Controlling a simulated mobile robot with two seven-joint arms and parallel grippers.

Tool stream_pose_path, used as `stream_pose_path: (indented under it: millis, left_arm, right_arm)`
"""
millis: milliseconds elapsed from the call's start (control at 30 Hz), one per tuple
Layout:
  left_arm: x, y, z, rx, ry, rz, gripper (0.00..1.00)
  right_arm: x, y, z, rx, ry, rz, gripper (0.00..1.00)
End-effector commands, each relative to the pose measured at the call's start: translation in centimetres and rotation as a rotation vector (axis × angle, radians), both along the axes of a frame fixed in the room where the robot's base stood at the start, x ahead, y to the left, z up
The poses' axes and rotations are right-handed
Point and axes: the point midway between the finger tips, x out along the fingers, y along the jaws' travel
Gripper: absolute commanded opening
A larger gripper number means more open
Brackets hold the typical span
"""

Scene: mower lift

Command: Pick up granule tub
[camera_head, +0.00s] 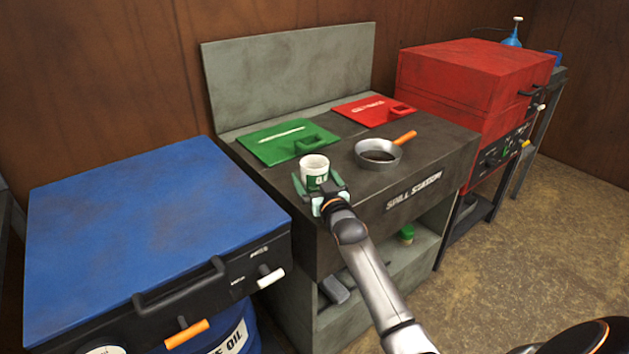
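The granule tub (314,170) is a small white, open-topped cup with a green label. It stands upright at the front left of the spill station's dark top (350,205). My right gripper (319,186), with pale green fingers, is at the tub from the front, one finger on each side. Whether the fingers press on the tub or leave a gap cannot be told. The tub's lower part is hidden by the gripper, so I cannot tell whether it touches the top. My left gripper is not in view.
A metal pan (379,153) with an orange handle stands right of the tub. Behind lie a green lid (275,145) and a red lid (365,110). A blue-topped unit (150,215) stands left, a red cabinet (470,80) right. A grey back panel (290,75) rises behind.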

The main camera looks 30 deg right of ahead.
Motion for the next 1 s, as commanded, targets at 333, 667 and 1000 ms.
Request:
stream_pose_path:
  millis: [333, 667, 1000]
  left_arm:
    - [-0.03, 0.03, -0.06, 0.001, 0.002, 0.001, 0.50]
    - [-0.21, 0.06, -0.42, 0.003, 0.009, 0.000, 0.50]
    - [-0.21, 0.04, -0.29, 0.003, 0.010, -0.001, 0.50]
  right_arm:
    - [-0.03, 0.02, -0.02, 0.000, 0.000, 0.000, 0.59]
    - [-0.03, 0.03, -0.03, 0.000, 0.000, 0.000, 0.22]
    - [-0.02, 0.02, 0.46, 0.000, -0.002, 0.000, 0.22]
